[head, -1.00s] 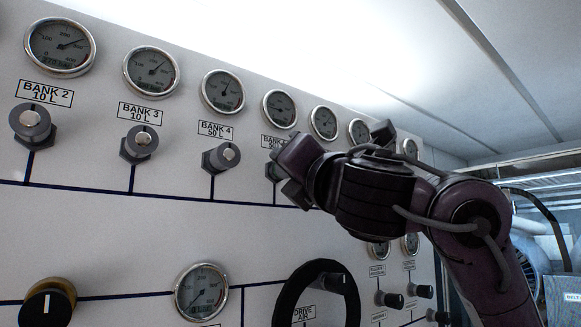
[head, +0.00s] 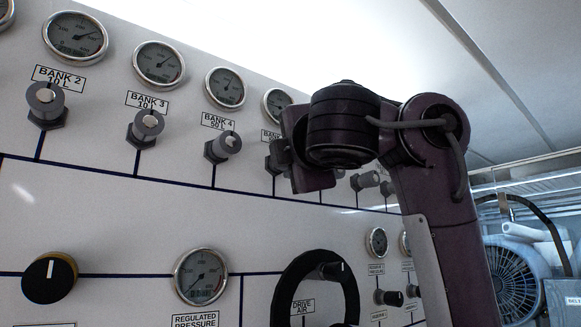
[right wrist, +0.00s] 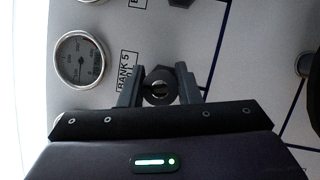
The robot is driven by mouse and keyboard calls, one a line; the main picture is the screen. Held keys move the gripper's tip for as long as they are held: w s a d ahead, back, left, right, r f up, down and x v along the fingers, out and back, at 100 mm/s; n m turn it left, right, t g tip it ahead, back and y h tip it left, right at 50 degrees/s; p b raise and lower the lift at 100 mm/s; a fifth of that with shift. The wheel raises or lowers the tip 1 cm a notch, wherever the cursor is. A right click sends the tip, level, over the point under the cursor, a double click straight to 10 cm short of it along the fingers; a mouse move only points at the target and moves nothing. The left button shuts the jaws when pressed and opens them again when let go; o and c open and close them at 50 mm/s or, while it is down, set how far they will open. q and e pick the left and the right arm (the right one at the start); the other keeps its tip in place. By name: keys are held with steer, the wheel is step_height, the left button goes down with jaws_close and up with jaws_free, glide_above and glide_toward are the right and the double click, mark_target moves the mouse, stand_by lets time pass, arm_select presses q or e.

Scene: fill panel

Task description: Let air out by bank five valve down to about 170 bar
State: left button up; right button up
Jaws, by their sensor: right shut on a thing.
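The bank five valve knob (right wrist: 160,90) is a dark round knob with a lighter centre. In the right wrist view it sits between the two fingers of my right gripper (right wrist: 160,86), which is shut on it. The BANK 5 label (right wrist: 126,72) and the round bank five gauge (right wrist: 81,60) lie to the left there; the needle is too small to read surely. In the head view my right gripper (head: 284,157) is at the bank five valve and hides most of it. The bank five gauge (head: 275,101) is partly covered by my arm. My left gripper is out of view.
Valves for bank two (head: 46,98), bank three (head: 147,126) and bank four (head: 225,145) stick out to the left, each below its gauge. A black drive air handwheel (head: 284,290) and a regulated pressure gauge (head: 201,275) are lower. A fan (head: 512,280) stands at the right.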

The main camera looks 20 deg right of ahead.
stand_by(0.3)
steer(key=o, duration=1)
steer(key=shift+w, duration=0.1)
steer(key=shift+c, duration=0.2)
steer(key=s+f+b, duration=0.1)
steer(key=s+b, duration=0.6)
steer(key=b, duration=0.1)
steer(key=shift+s+a, duration=0.15)
steer(key=shift+s, duration=0.2)
steer(key=shift+f, duration=0.1)
stand_by(0.5)
